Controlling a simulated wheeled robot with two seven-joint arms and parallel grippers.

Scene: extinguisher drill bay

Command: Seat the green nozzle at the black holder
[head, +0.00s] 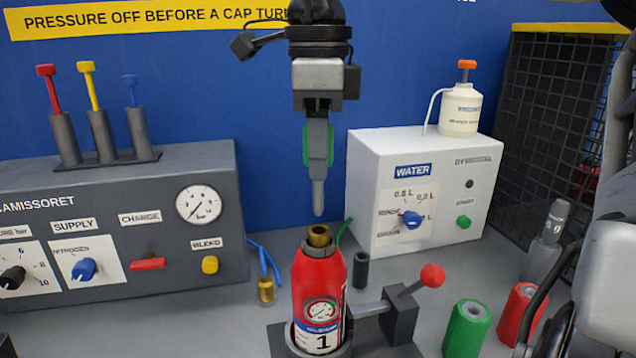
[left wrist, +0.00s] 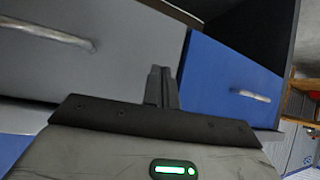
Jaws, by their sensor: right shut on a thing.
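My right gripper (head: 318,188) points straight down in the middle of the head view, shut on the green nozzle (head: 306,146). Green edges show on both sides of the grey fingers, which hide most of the nozzle. The tip hangs above the brass neck of the red extinguisher, with a gap in the picture. A small upright black tube, which looks like the black holder (head: 361,269), stands behind the extinguisher to the right, below the white box. My left gripper (left wrist: 163,88) shows in the left wrist view with its fingers together and nothing visible between them.
The red extinguisher (head: 318,283) stands in a clamp with a red-knobbed lever (head: 431,277). A grey panel (head: 120,220) is left, a white water box (head: 425,185) right. Green (head: 467,328) and red (head: 522,304) cylinders stand front right.

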